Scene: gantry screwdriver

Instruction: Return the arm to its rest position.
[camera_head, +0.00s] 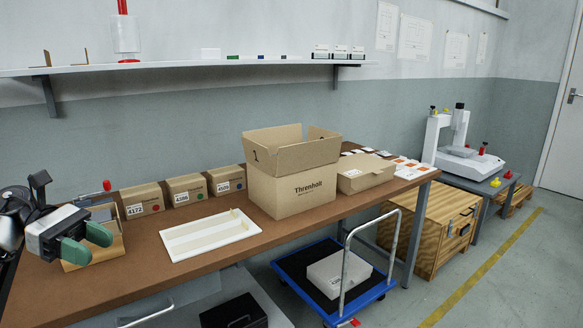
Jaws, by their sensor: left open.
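My left gripper (87,243) shows at the lower left, with a white and black body and two green fingers. Its fingers are apart and nothing is between them. It is over the left end of the brown workbench (215,258), in front of a cardboard tray (108,250) that it partly hides. My right gripper is out of view. The gantry screwdriver (458,140), a white machine with a dark top, stands on a grey side table at the far right.
An open Threnholt carton (300,190) stands mid-bench, with a flat white tray (210,234) to its left. Small labelled boxes (187,190) line the wall. A lower carton (364,173) is to the right. A blue trolley (292,274) stands on the floor in front.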

